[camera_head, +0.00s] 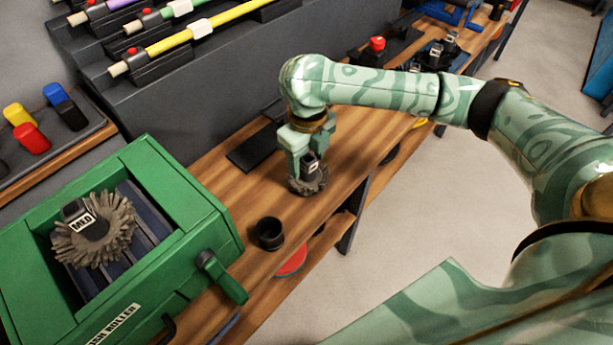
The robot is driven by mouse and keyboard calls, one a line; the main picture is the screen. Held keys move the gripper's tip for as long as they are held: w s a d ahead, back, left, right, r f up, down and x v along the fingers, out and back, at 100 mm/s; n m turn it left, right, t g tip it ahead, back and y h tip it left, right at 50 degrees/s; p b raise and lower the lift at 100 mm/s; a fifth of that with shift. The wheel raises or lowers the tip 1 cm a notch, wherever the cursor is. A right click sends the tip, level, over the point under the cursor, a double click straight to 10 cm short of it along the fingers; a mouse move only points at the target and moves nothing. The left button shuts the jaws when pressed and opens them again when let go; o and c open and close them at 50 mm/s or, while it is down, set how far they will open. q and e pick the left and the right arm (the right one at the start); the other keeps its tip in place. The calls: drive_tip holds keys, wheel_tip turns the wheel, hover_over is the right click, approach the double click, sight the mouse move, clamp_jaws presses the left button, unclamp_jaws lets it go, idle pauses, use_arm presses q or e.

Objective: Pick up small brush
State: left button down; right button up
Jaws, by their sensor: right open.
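A small dark brush (308,186) with a black labelled block on top and grey bristles sits on the wooden bench. Its label is too small to read. My right gripper (307,160) points down over it, its fingers open on either side of the block. I cannot tell whether the fingers touch it. The gripper partly hides the block. My left gripper is not in view.
A larger brush marked MED (92,228) lies in the green roller box (185,215) at left. A black cup (269,233) stands on the bench (225,165) in front. Rods in holders (205,30) line the back. Black brush parts (436,55) stand farther right.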

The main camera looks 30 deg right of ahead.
wheel_tip(320, 180, down, 4)
drive_tip(key=shift+d+r+b, duration=0.1)
drive_tip(key=shift+r+b, duration=0.05)
drive_tip(key=shift+b, duration=0.5)
drive_tip(key=shift+r, duration=0.2)
drive_tip(key=shift+c, duration=0.6)
clamp_jaws()
